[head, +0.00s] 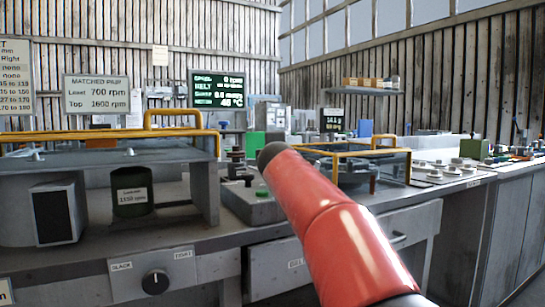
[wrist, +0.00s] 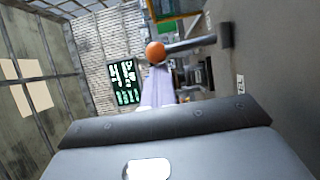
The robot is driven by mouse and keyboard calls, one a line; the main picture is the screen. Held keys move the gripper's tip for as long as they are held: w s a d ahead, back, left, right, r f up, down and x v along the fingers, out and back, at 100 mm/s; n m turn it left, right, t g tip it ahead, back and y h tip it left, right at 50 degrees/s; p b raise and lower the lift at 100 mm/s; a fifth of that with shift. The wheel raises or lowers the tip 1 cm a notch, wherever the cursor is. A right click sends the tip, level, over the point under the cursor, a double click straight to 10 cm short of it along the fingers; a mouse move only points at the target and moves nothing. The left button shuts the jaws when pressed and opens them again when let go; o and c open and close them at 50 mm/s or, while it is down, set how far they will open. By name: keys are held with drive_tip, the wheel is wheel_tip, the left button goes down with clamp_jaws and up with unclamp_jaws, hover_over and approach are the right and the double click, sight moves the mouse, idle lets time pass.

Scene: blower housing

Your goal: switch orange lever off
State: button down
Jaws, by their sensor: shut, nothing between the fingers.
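The orange lever shows in the wrist view as an orange ball knob (wrist: 156,52) on a grey rod (wrist: 195,44). The rod runs right from the knob to a grey mount. My gripper (wrist: 157,72) is shut and empty, its pale fingers pointing up the wrist picture at the knob. The fingertips appear just below the knob; I cannot tell whether they touch it. In the head view I cannot make out the orange lever or my gripper; my red arm covers the middle of the bench.
A bench (head: 230,245) runs across the head view. Yellow-railed covers stand left (head: 182,121) and right (head: 393,141) of my arm. A black dial (head: 155,282) sits on the bench front. A green-text display (head: 217,90) stands at the back and also shows in the wrist view (wrist: 124,82).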

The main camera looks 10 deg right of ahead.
drive_tip(key=shift+s+d+f+b, duration=0.2)
drive_tip(key=shift+s+d+b, duration=0.2)
drive_tip(key=shift+s, duration=0.4)
drive_tip(key=shift+s+d+f+b, duration=0.2)
drive_tip(key=shift+s+d+b, duration=0.15)
drive_tip(key=shift+s, duration=0.45)
drive_tip(key=s, duration=0.2)
drive_tip(key=s+a+b, duration=0.1)
drive_tip(key=s, duration=0.4)
drive_tip(key=shift+s+a+r+b, duration=0.15)
drive_tip(key=shift+s+b, duration=0.2)
drive_tip(key=shift+b, duration=0.05)
